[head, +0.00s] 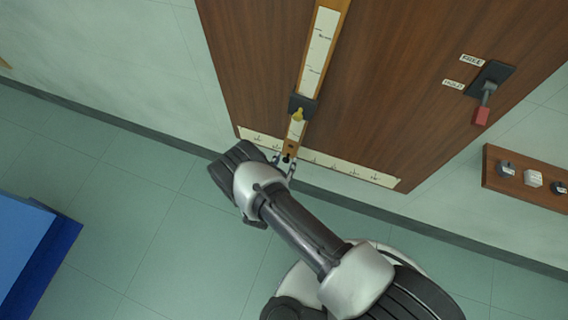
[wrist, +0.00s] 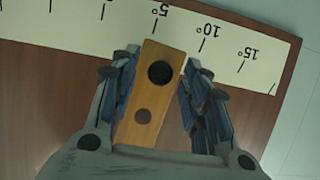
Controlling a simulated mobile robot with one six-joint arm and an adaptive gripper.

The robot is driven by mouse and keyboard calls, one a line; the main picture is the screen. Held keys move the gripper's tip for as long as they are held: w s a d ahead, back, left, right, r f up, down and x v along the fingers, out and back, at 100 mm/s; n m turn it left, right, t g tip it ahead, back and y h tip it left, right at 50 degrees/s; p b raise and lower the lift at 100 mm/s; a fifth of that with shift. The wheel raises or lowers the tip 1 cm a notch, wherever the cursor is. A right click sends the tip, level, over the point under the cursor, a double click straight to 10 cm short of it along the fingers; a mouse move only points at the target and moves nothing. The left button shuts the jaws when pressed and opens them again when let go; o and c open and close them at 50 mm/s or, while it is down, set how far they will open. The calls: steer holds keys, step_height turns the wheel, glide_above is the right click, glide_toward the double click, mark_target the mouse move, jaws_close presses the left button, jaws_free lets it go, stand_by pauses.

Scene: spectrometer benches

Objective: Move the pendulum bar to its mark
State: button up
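The pendulum bar (head: 296,128) is a long wooden strip with a white scale, hanging on a brown wooden panel. A dark slider with a yellow knob (head: 298,114) sits low on it. The bar's lower end (wrist: 147,100) has two dark holes and lies slanted near the 5° tick of the white degree strip (wrist: 225,55). My gripper (wrist: 163,58) has one finger on each side of this end, with a small gap at the right fingertip. It also shows at the bar's foot in the head view (head: 284,164). I cannot tell which mark is meant.
A lever with a red handle (head: 482,115) hangs down beside FREE and HOLD labels on the panel (head: 400,90). A blue box or table (head: 30,245) stands at the left. The floor between is clear.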

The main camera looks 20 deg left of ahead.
jaws_close()
stand_by(0.3)
steer(key=shift+d, duration=0.1)
